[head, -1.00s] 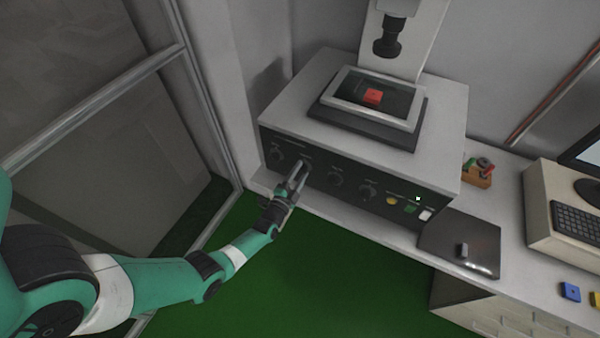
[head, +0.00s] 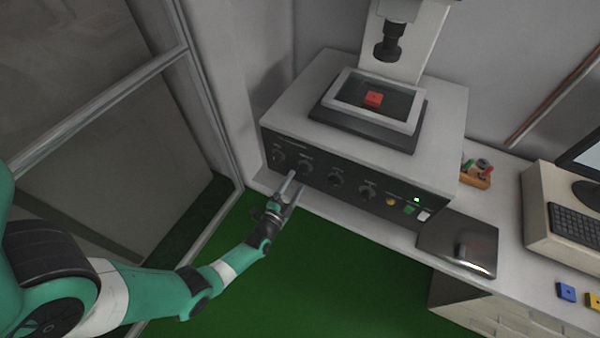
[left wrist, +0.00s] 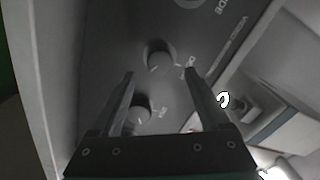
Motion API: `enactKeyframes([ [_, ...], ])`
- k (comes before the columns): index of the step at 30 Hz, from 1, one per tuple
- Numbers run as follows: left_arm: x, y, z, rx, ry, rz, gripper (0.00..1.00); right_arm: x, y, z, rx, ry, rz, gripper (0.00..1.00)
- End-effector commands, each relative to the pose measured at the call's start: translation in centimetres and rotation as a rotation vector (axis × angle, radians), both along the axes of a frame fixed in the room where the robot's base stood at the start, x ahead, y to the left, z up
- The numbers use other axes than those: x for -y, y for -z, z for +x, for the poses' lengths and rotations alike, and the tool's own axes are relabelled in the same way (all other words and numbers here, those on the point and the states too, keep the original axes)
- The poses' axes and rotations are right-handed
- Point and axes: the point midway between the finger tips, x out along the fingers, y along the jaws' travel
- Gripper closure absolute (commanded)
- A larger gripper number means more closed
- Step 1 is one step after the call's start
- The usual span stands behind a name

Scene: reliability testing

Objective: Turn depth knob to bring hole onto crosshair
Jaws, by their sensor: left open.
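A machine's dark front panel (head: 320,182) carries a row of round black knobs. The second knob from the left (head: 304,167) is clear of my left gripper (head: 292,182), which is open and empty, just below and in front of it. In the left wrist view one knob (left wrist: 158,53) lies ahead between the fingertips, and another knob (left wrist: 140,113) shows lower between the fingers. I cannot tell from the labels which knob is depth. A red block (head: 373,98) sits on the framed stage under the scope (head: 389,45). Its hole and the crosshair cannot be made out. My right gripper is out of view.
Yellow, green and white buttons (head: 410,208) and a lit green light (head: 417,199) are at the panel's right. A dark glossy plate (head: 440,249) lies on the bench beside it. A keyboard (head: 577,222) stands far right.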

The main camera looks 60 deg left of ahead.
Motion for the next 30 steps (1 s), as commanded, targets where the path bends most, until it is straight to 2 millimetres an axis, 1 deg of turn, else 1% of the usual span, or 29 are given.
enactKeyframes([
  [1, 0.9, -0.4, -1.1, -0.003, 0.002, -0.001, 0.21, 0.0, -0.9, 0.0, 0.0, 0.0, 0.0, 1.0],
  [3, 1.9, -0.3, -2.4, -0.003, 0.001, -0.001, 0.21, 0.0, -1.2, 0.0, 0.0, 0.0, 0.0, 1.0],
  [6, 3.1, -0.2, -3.8, -0.002, 0.002, -0.001, 0.21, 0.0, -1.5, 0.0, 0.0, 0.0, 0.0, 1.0],
  [9, 3.7, -0.1, -4.7, -0.002, 0.002, 0.0, 0.21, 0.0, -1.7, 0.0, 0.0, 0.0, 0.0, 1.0],
  [13, 4.0, -0.1, -5.1, 0.0, 0.0, 0.002, 0.21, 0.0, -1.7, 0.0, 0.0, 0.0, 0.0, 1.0],
  [30, 4.0, 0.0, -5.1, -0.001, 0.0, 0.001, 0.21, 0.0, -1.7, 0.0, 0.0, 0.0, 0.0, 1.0],
])
